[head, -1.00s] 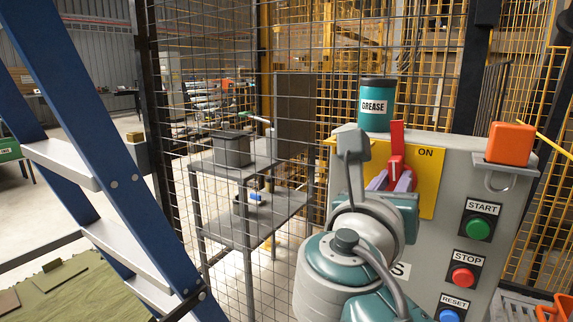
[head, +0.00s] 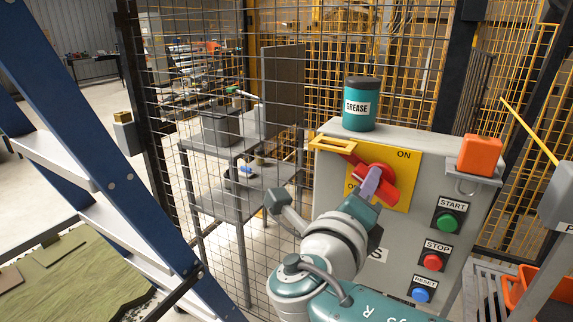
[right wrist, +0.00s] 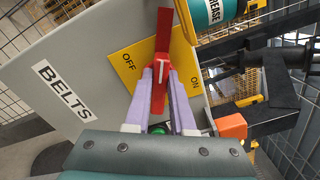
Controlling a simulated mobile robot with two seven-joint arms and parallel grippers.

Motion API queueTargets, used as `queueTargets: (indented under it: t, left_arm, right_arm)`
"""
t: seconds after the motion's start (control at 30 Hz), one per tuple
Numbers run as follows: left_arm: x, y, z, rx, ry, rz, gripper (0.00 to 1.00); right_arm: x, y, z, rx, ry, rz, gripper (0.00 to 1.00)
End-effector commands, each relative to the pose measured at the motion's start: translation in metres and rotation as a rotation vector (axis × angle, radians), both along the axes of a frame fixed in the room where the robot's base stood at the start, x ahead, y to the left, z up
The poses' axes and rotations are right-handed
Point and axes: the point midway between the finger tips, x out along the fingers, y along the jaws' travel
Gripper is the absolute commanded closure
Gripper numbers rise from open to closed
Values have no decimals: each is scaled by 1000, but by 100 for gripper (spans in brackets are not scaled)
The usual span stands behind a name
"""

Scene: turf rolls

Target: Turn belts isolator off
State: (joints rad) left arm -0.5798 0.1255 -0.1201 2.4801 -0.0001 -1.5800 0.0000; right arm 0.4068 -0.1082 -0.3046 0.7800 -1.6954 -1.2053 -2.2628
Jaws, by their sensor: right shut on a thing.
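The belts isolator is a red rotary handle (head: 378,172) on a yellow plate (head: 406,165) marked ON and OFF, on the grey cabinet (head: 470,188). The handle is tilted, its long end up and left, between upright and level. In the right wrist view the red handle (right wrist: 163,38) stands between the fingers, with the BELTS label (right wrist: 62,90) to the left. My right gripper (head: 369,186) is shut on the handle and hides part of the OFF marking in the head view. My left gripper is not in view.
A grease tin (head: 360,104) and an orange box (head: 480,155) sit at the cabinet top. Green START (head: 449,220), red STOP (head: 433,262) and blue RESET (head: 422,294) buttons lie right of my arm. A mesh fence (head: 225,110) stands behind; a blue ladder (head: 110,165) stands left.

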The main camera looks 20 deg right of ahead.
Motion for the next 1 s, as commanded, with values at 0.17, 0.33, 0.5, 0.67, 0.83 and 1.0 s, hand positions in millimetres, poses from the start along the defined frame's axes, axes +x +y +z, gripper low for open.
queueTargets:
  t: [0.17,0.33,0.5,0.67,0.83,1.0]
  left_arm:
    - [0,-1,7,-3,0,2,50]
    - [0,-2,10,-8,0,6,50]
    - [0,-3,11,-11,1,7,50]
    - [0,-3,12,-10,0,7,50]
    - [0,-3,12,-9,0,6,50]
    - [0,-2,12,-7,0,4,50]
  right_arm:
    - [1,-1,-1,-104,124,-3,100]
    - [1,-1,-3,-188,224,-2,100]
    - [1,0,-5,-252,299,-2,100]
    - [1,0,-6,-291,347,-1,100]
    - [1,0,-7,-312,372,-1,100]
    - [1,0,-7,-321,381,0,100]
